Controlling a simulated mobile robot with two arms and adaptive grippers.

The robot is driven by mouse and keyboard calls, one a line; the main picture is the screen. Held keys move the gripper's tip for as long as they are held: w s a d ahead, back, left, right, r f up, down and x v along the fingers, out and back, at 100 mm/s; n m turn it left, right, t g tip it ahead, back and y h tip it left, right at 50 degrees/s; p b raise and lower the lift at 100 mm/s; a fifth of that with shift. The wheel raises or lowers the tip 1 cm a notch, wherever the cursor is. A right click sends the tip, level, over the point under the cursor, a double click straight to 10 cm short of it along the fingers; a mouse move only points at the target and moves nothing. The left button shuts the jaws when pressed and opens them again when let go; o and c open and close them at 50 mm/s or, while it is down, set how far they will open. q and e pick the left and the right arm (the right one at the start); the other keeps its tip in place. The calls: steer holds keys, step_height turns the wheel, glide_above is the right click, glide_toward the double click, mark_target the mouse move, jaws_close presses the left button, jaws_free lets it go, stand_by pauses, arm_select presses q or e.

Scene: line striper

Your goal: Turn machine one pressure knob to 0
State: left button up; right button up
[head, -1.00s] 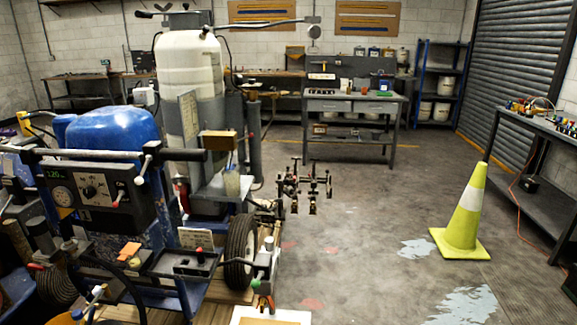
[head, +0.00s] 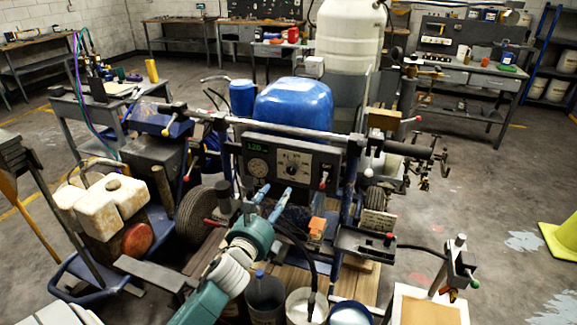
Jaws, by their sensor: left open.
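The striper's dark control panel (head: 318,172) faces me near the middle of the head view. It carries a green display (head: 257,147) reading about 120, a round gauge (head: 258,169) and the pressure knob (head: 292,170) on a pale dial plate. The knob's exact pointer setting is too small to read. My left gripper (head: 273,191) reaches up from below on a teal arm. Its two blue fingers are apart and empty, just below the panel in the picture, between gauge and knob. I cannot tell whether they touch the panel. My right gripper is out of view.
A handlebar (head: 290,137) crosses above the panel. A red-tipped lever (head: 323,180) sits right of the knob. Buckets (head: 265,297) stand below. A cart with stained white jugs (head: 103,205) is at left. Open floor and a yellow cone (head: 562,240) lie to the right.

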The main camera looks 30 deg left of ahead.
mark_target(291, 171)
arm_select(q)
steer(key=shift+m, duration=0.3)
steer(key=x, duration=0.3)
steer(key=r+p+x, duration=0.1)
steer(key=x, duration=0.2)
steer(key=r+p+x, duration=0.1)
steer(key=x, duration=0.2)
steer(key=shift+w+d, duration=0.15)
steer(key=shift+w, duration=0.8)
steer(key=shift+f, duration=0.1)
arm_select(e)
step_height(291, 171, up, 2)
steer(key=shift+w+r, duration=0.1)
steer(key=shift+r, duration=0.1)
arm_select(q)
steer(key=shift+c, duration=0.6)
steer(key=c, duration=0.9)
jaws_close()
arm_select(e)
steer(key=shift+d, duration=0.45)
